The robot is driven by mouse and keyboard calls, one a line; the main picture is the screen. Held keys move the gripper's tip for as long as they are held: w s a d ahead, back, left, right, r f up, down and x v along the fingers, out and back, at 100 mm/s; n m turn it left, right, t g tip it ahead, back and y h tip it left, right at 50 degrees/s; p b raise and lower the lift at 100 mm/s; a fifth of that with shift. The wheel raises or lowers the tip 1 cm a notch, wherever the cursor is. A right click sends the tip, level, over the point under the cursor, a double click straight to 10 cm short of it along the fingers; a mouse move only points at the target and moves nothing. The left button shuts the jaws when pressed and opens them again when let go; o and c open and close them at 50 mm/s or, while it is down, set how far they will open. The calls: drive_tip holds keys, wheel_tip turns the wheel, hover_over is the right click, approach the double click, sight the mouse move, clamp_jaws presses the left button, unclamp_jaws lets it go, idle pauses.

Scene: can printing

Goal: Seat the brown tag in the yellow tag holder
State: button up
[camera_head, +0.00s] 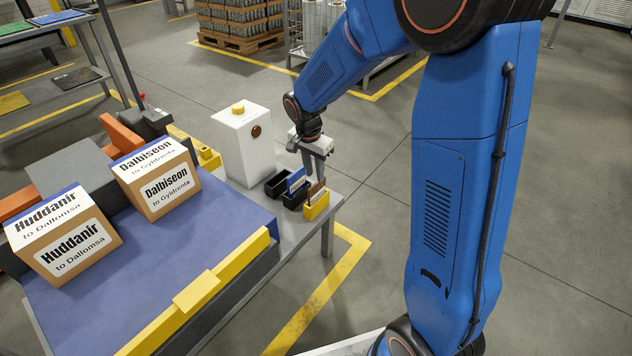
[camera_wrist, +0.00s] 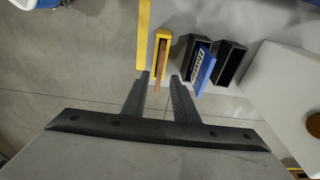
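The yellow tag holder (camera_head: 317,212) stands near the right end of the grey table. The brown tag (camera_head: 315,189) stands in it, its upper part showing above the rim; how deep it sits is hidden. In the wrist view the yellow holder (camera_wrist: 164,42) is straight ahead, and the brown tag (camera_wrist: 158,84) sticks out of it towards me. My gripper (camera_head: 315,172) is just above the tag. In the wrist view my gripper's fingers (camera_wrist: 159,77) are apart, one on each side of the tag, with a visible gap on both sides.
A black holder (camera_head: 293,201) with a blue tag (camera_head: 296,179) stands beside the yellow one, then an empty-looking black holder (camera_head: 276,185). A white box-shaped machine (camera_head: 243,150) stands behind them. Two labelled cartons (camera_head: 157,182) (camera_head: 63,237) sit on the blue surface at left.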

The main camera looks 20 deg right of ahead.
drive_tip(key=r, duration=0.4)
drive_tip(key=shift+s+a, duration=0.2)
drive_tip(key=s+d+r+n+t, duration=0.1)
drive_tip(key=s+d+r+n, duration=0.2)
drive_tip(key=s+r, duration=0.4)
drive_tip(key=s+d+r+n+t, duration=0.1)
drive_tip(key=s+d+r+n, duration=0.2)
drive_tip(key=s, duration=0.6)
drive_tip(key=s+d+r+n+t+y, duration=0.1)
drive_tip(key=s+n, duration=0.3)
drive_tip(key=s, duration=1.2)
drive_tip(key=shift+s+d+r+n+t, duration=0.2)
drive_tip(key=shift+d+r+n+t, duration=0.2)
drive_tip(key=shift+d+r, duration=0.3)
